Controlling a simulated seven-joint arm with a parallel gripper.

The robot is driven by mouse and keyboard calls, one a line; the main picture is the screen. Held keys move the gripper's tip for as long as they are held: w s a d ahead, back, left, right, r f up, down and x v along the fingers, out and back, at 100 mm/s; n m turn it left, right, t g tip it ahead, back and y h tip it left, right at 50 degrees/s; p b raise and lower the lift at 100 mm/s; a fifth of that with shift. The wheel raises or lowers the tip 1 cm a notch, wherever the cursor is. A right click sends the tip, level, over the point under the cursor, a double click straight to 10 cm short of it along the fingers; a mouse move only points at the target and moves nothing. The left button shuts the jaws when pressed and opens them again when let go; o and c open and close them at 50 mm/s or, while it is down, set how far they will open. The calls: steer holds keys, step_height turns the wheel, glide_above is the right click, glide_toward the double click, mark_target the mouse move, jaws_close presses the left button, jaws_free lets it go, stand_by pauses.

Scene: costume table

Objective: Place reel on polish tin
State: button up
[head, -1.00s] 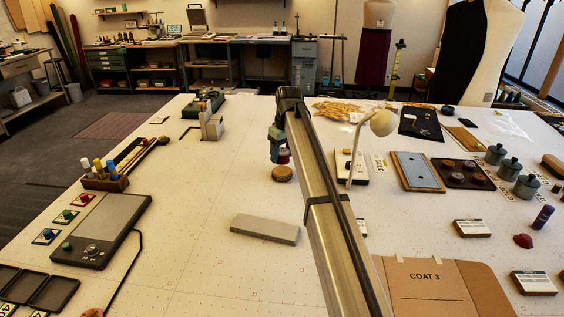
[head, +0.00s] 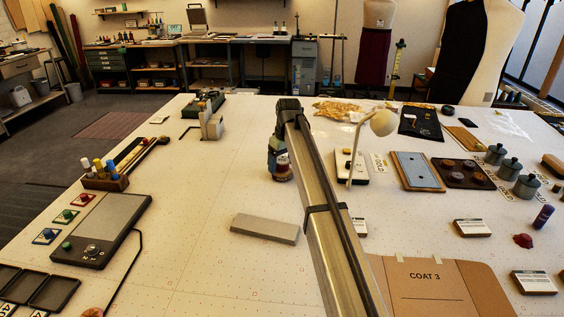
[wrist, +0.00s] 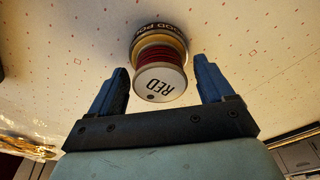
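The reel (wrist: 160,83), with red thread and a pale end marked RED, stands on the round polish tin (wrist: 150,30) in the wrist view. The tin's dark side band carries pale lettering. The reel appears to rest on the tin's top, roughly centred. My gripper (wrist: 160,68) is open, with one blue finger on each side of the reel and a visible gap to both. In the head view my gripper (head: 276,160) is low beside the reel (head: 283,160), which is above the brown tin (head: 284,177). My gripper and arm partly hide both.
A grey block (head: 265,229) lies in front of the tin. A cream lamp (head: 381,124) and a white-topped box (head: 352,167) stand to the right. The table left of the tin is clear.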

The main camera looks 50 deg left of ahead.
mark_target(285, 162)
step_height(285, 162, up, 12)
steer(key=d, duration=0.1)
steer(key=shift+d, duration=0.4)
stand_by(0.3)
